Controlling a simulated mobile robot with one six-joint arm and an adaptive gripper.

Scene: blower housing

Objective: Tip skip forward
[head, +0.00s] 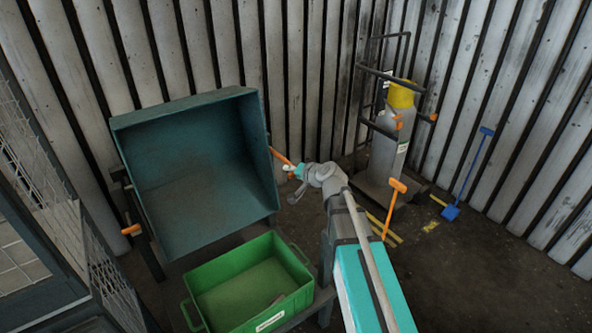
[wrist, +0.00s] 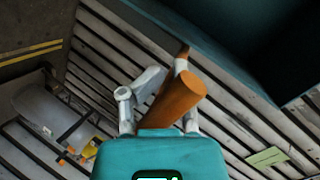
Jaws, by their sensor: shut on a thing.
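The skip (head: 195,175) is a dark teal open box on a stand, tilted forward so that its empty inside faces the head camera. An orange handle (head: 282,157) sticks out at its right side. My gripper (head: 288,170) is at this handle. In the wrist view, the fingers of my gripper (wrist: 165,95) are around the thick orange handle (wrist: 178,97), shut on it. The skip's dark wall (wrist: 225,45) rises behind the handle there. The contact of the fingertips is partly hidden by the handle.
A green bin (head: 250,285) with a little material in it stands below the skip's front edge. A gas cylinder (head: 392,145) with a yellow top stands on a trolley at the right. A blue shovel (head: 468,175) leans on the wall. A mesh cage (head: 70,200) is at the left.

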